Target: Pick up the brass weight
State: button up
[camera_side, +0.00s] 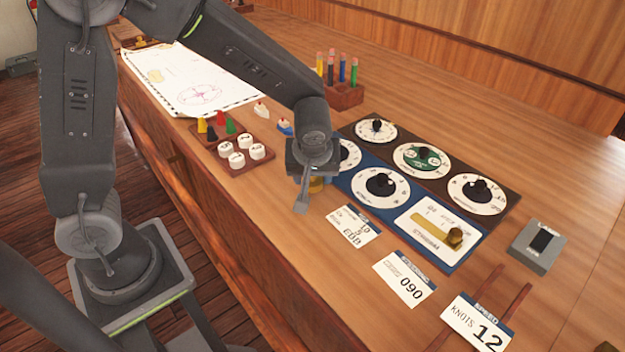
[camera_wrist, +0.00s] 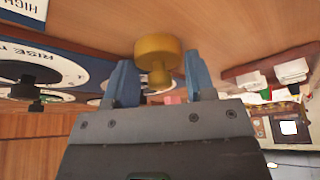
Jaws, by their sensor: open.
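The brass weight (camera_wrist: 158,50) is a short yellow disc with a small knob. In the wrist view it stands just ahead of the two blue-grey fingertips, with its knob between them and a gap on each side. In the side view most of the brass weight (camera_side: 317,185) is hidden behind my gripper (camera_side: 303,197), which is low over the wooden desk beside the blue panel. In the wrist view my gripper (camera_wrist: 160,82) is open, with nothing held.
Dial panels (camera_side: 423,157) lie right of my gripper; a brass slider knob (camera_side: 455,238) is on the blue one. A tray of white round pieces (camera_side: 257,152) stands to the left. A pencil block (camera_side: 345,97) is behind. Cards (camera_side: 405,278) lie in front.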

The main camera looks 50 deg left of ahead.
jog(key=c, duration=0.7)
jog(key=shift+o, duration=0.2)
jog(key=shift+r, duration=0.2)
